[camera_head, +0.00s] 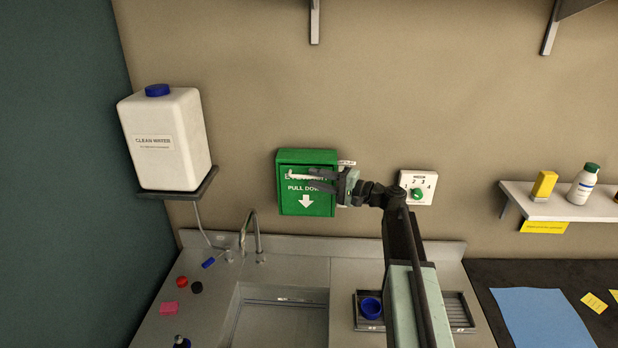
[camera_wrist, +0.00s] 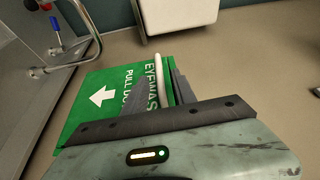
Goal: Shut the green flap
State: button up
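The green flap (camera_head: 306,200) is the front of a green eyewash box on the wall, lettered "PULL DOWN" with a white down arrow. It stands upright; I cannot tell whether it is fully closed. A white bar handle (camera_head: 306,177) runs across its upper part. In the wrist view, the flap (camera_wrist: 85,115) fills the middle left, with its white handle (camera_wrist: 158,78) passing between my fingers. My gripper (camera_head: 335,181) is at the flap's upper right, its fingers apart on either side of the handle. The fingers hide some of the lettering.
A sink (camera_head: 280,318) with a tap (camera_head: 252,232) lies below. A white water container (camera_head: 165,140) is on a bracket at left. A dial panel (camera_head: 418,188) is right of the box. A shelf (camera_head: 565,207) with bottles is further right.

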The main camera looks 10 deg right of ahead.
jog(key=v, duration=0.4)
jog(key=shift+s+d, duration=0.1)
jog(key=s+a+f+n+g+h+b, duration=0.1)
jog(key=s+a+f+g+h+b, duration=0.2)
jog(key=f, duration=0.5)
jog(key=s+a+f+n+g+h+b, duration=0.1)
jog(key=s+a+f+n+g+b, duration=0.15)
jog(key=s+f, duration=0.4)
jog(key=s+a+f+n+g+h+b, duration=0.1)
jog(key=s+a+f+h+b, duration=0.2)
jog(key=f, duration=0.6)
jog(key=s+d+f+g+h+b, duration=0.1)
jog(key=s+d+f+h+b, duration=0.1)
jog(key=f, duration=0.3)
jog(key=s+d+f+n+g+h+b, duration=0.1)
jog(key=s+f+h+b, duration=0.1)
jog(key=s+f, duration=0.3)
jog(key=s+d+f+n+g+h+b, duration=0.1)
jog(key=s+d+f+g+h, duration=0.1)
jog(key=s+f+h, duration=0.1)
jog(key=shift+s+d+f+h+b, duration=0.2)
jog(key=shift+s+f, duration=0.15)
jog(key=shift+f, duration=0.15)
jog(key=shift+s+d+f+h+b, duration=0.2)
jog(key=shift+s+f, duration=0.1)
jog(key=shift+f, duration=0.15)
jog(key=shift+s+d, duration=0.1)
jog(key=shift+d, duration=0.05)
jog(key=shift+r, duration=0.1)
